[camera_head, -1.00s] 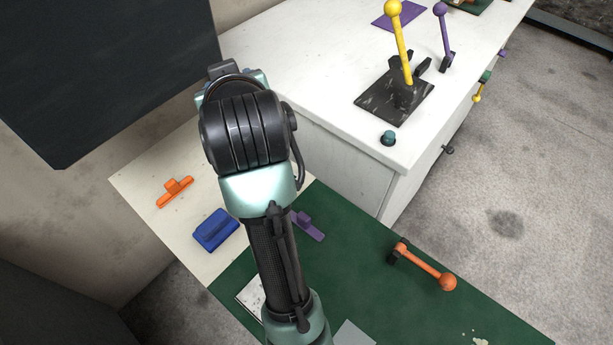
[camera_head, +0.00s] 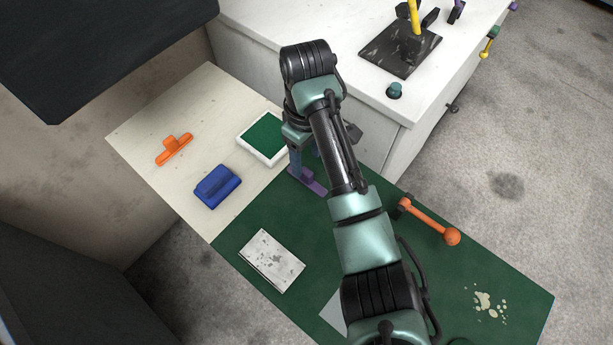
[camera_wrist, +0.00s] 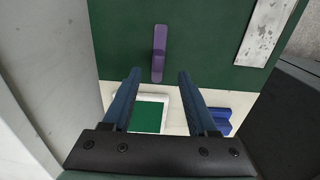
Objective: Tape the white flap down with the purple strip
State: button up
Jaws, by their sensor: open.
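The purple strip (camera_head: 310,182), a flat bar with a raised grip, lies at the edge of the green mat, partly hidden by my arm. It also shows in the wrist view (camera_wrist: 159,55). My gripper (camera_head: 305,163) is open and empty over the strip; in the wrist view its two blue fingers (camera_wrist: 159,76) are spread either side of the strip's line, with the strip just beyond the tips. I cannot tell the exact height gap.
A blue handled block (camera_head: 216,187), an orange one (camera_head: 174,149) and a white-rimmed green square (camera_head: 246,143) sit on the cream board. A white cabinet (camera_head: 385,145) rises close behind my gripper.

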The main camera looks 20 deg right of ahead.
aim_at(307, 172)
jog(key=shift+w+f, duration=0.1)
jog(key=shift+f, duration=3.35)
grip_shut()
